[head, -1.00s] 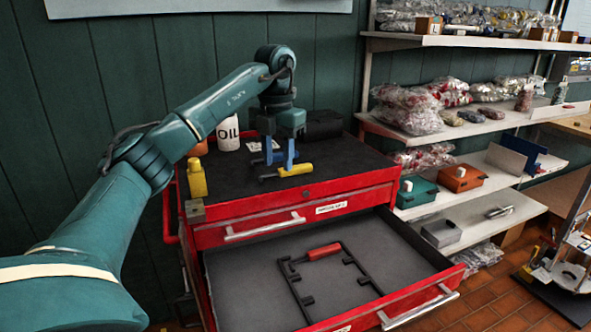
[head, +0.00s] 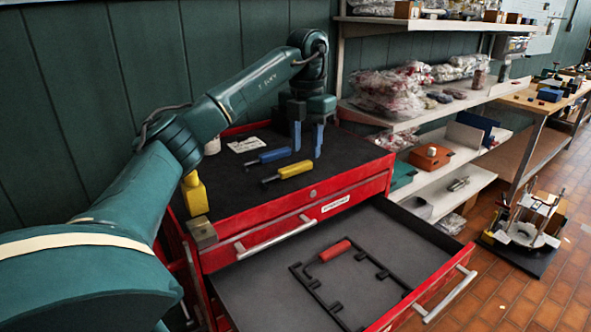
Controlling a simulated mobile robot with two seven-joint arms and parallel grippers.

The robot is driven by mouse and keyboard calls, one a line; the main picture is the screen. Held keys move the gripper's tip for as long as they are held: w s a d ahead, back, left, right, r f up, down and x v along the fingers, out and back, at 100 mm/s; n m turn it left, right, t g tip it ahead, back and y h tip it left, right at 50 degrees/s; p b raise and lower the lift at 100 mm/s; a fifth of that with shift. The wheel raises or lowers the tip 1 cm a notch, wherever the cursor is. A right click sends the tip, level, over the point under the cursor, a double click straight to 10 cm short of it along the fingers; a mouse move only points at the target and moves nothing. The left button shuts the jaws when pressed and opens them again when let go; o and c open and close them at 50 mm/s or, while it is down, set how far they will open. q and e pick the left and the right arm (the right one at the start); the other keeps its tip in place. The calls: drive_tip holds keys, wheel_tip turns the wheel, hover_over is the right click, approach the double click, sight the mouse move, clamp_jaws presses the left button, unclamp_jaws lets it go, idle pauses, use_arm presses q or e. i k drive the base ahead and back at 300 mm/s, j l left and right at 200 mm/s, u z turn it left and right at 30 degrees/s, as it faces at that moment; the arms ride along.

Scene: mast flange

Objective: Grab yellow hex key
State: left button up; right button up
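The yellow hex key (head: 294,169) lies on the black top of the red tool cabinet. A blue hex key (head: 275,155) lies just behind it. My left gripper (head: 308,142) points down with its blue fingers spread apart, to the right of and slightly behind the two keys. Nothing shows between the fingers. A red-handled hex key (head: 335,250) lies in the open drawer (head: 250,297), by a black holder frame. My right gripper does not show.
A yellow bottle (head: 195,195) and a small grey block (head: 202,233) stand at the cabinet top's left edge. A white label (head: 245,145) lies behind the keys. Shelves with wrapped bags (head: 390,92) stand to the right. The cabinet top's right part is clear.

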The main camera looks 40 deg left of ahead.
sight(288, 172)
drive_tip(key=j+z, duration=0.2)
drive_tip(key=j, duration=0.3)
drive_tip(key=k+j+z, duration=0.2)
drive_tip(key=j, duration=0.3)
drive_tip(key=j+z, duration=0.2)
drive_tip(key=j, duration=0.3)
drive_tip(key=k, duration=0.05)
